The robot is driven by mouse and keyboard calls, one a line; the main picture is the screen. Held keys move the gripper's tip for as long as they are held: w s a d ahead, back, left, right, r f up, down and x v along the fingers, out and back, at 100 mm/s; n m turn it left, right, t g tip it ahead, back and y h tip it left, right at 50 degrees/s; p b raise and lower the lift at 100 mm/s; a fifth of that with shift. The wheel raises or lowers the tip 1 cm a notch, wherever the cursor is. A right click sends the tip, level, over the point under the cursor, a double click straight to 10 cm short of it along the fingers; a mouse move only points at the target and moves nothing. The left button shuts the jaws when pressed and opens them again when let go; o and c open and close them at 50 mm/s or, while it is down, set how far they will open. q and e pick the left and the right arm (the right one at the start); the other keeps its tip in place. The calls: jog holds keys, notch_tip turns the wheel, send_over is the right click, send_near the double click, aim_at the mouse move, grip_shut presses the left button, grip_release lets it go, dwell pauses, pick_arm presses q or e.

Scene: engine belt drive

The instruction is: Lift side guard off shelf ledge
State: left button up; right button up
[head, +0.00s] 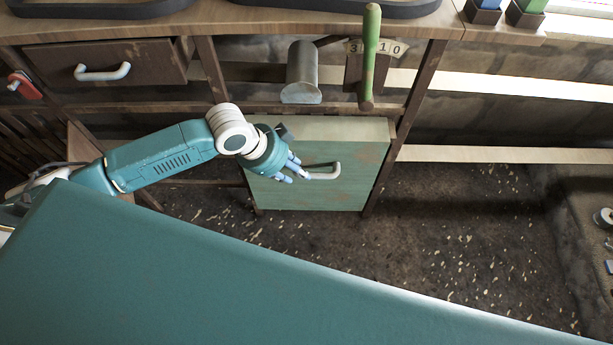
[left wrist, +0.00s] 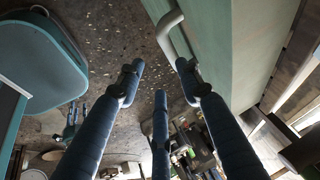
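The side guard (head: 350,195) appears to be the upright green panel with worn edges under the workbench, between two wooden legs. A pale handle (head: 330,173) sticks out from its front. My left gripper (head: 296,172) is at the left end of the handle, in front of the panel. In the left wrist view the fingers of my left gripper (left wrist: 158,80) are spread apart with nothing clasped. The handle (left wrist: 166,32) curves out from the panel (left wrist: 217,45) just beyond the fingertips, partly behind the right one. The ledge under the panel cannot be made out.
The wooden workbench (head: 250,22) runs above the panel. A drawer (head: 140,72) is at the left. A grey metal scoop-like part (head: 301,72) and a green-handled lever (head: 370,50) are above the panel. The debris-strewn floor (head: 450,235) is open to the right.

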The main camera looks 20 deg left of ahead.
pick_arm(q)
jog(key=shift+m, duration=0.3)
jog(key=x, duration=0.3)
jog(key=a+x, duration=0.1)
jog(key=x, duration=0.2)
jog(key=w+x, duration=0.1)
jog(key=x, duration=0.2)
jog(key=shift+a+f, duration=0.2)
jog(key=shift+a, duration=0.2)
grip_shut()
jog(key=shift+w+r, duration=0.2)
